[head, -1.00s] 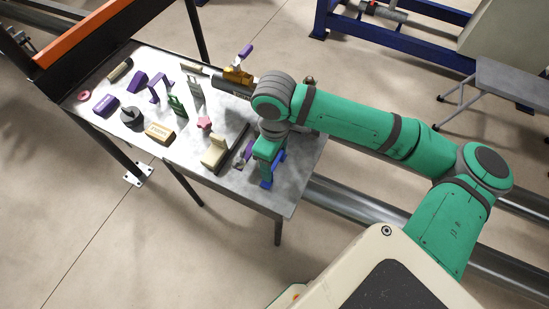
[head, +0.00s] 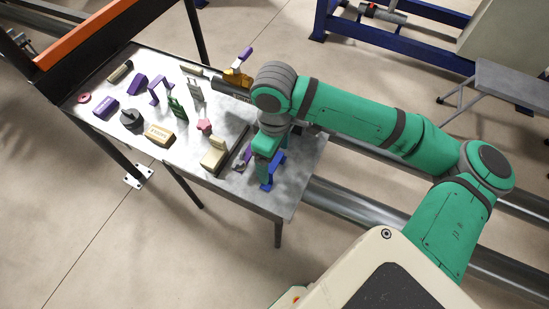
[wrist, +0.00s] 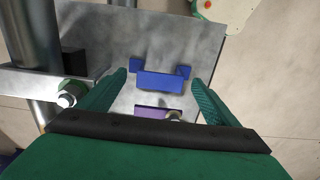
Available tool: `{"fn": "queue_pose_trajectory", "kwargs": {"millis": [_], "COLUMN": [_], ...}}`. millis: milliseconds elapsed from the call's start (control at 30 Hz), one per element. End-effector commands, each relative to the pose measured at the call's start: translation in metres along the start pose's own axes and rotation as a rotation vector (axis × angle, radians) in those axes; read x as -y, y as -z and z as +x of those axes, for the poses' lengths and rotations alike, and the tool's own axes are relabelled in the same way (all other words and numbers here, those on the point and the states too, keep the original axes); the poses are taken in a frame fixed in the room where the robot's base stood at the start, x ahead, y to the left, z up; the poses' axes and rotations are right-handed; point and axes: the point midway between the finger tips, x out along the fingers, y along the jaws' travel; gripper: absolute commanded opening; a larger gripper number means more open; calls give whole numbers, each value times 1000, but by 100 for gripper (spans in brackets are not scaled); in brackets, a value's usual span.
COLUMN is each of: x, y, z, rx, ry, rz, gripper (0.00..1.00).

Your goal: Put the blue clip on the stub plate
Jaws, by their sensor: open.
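The blue clip (head: 274,171) stands on the grey table at its near right end, partly behind my green gripper (head: 263,156) in the head view. In the wrist view the blue clip (wrist: 160,81) shows as a wide bar with smaller ends behind it, framed by my two green fingers. My gripper (wrist: 158,78) is open, with a gap between each finger and the clip; it is not closed on anything. I cannot make out for certain which part is the stub plate.
A purple piece (wrist: 153,112) lies close below the clip in the wrist view. A metal bracket with a bolt (wrist: 68,97) and a vertical pipe stand at left. The table (head: 220,118) holds several blocks and clips, including a cream block (head: 213,159). The table's right edge is near.

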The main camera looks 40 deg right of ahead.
Motion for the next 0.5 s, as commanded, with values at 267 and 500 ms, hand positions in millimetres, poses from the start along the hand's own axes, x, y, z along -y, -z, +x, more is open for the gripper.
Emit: {"fn": "queue_pose_trajectory", "kwargs": {"millis": [267, 500], "x": [0, 0], "y": [0, 0], "z": [-15, -27], "rx": [1, 1], "ry": [-1, -1], "rz": [0, 0], "gripper": [84, 84]}}
